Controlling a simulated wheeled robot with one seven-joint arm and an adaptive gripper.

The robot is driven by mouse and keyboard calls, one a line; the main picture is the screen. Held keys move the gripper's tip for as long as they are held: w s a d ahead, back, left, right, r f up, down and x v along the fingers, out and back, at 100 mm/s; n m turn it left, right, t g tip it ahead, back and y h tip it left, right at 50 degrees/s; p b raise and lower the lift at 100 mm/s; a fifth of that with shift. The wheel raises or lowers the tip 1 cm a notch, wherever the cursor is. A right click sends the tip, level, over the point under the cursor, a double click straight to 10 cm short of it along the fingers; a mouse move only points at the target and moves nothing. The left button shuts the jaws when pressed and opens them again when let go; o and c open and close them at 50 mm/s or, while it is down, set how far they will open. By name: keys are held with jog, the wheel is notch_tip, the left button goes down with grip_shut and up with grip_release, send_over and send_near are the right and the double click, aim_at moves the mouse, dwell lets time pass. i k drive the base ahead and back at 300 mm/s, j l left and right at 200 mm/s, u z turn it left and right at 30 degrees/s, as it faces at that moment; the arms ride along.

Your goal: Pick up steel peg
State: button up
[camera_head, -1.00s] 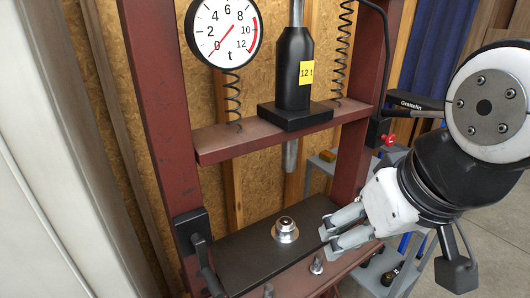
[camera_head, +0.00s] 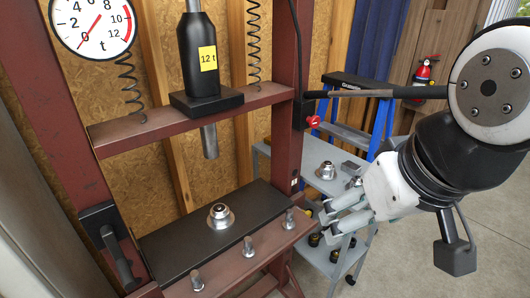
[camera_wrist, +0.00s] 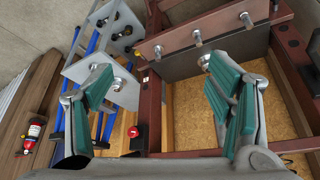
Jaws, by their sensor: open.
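Several upright steel pegs stand in a row on the red front beam of the press: one at the right end (camera_head: 289,219), one in the middle (camera_head: 248,246) and one at the left (camera_head: 197,280). They also show in the wrist view (camera_wrist: 197,38). I cannot tell which one is meant. My gripper (camera_head: 331,216) is open and empty, to the right of the right-end peg and apart from it. In the wrist view, its green-padded fingers (camera_wrist: 165,92) are spread wide with nothing between them.
A flanged metal part (camera_head: 221,216) sits on the black press plate (camera_head: 180,240). A grey cart (camera_head: 305,180) holding metal parts stands behind my gripper. A blue stepladder (camera_head: 380,115) and fire extinguisher (camera_head: 424,72) are farther back. Open floor lies at the right.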

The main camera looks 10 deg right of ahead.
aim_at(289, 224)
jog(key=l+u, duration=0.1)
jog(key=u, duration=0.35)
jog(key=l+u, duration=0.15)
jog(key=u, duration=0.25)
jog(key=l+u, duration=0.1)
jog(key=u, duration=0.35)
jog(key=k+l+u, duration=0.1)
jog(key=l+u, duration=0.15)
jog(key=l, duration=0.2)
jog(key=k+l+u, duration=0.2)
jog(key=l, duration=0.3)
jog(key=l+u, duration=0.25)
jog(key=l, duration=0.2)
jog(key=k+l+u, duration=0.45)
jog(key=l, duration=0.3)
jog(key=k+l, duration=0.3)
jog(key=l, duration=0.15)
jog(key=k+l, duration=0.3)
jog(key=l, duration=0.15)
jog(key=k+l, duration=0.35)
jog(key=i+l+u, duration=0.05)
jog(key=l, duration=0.1)
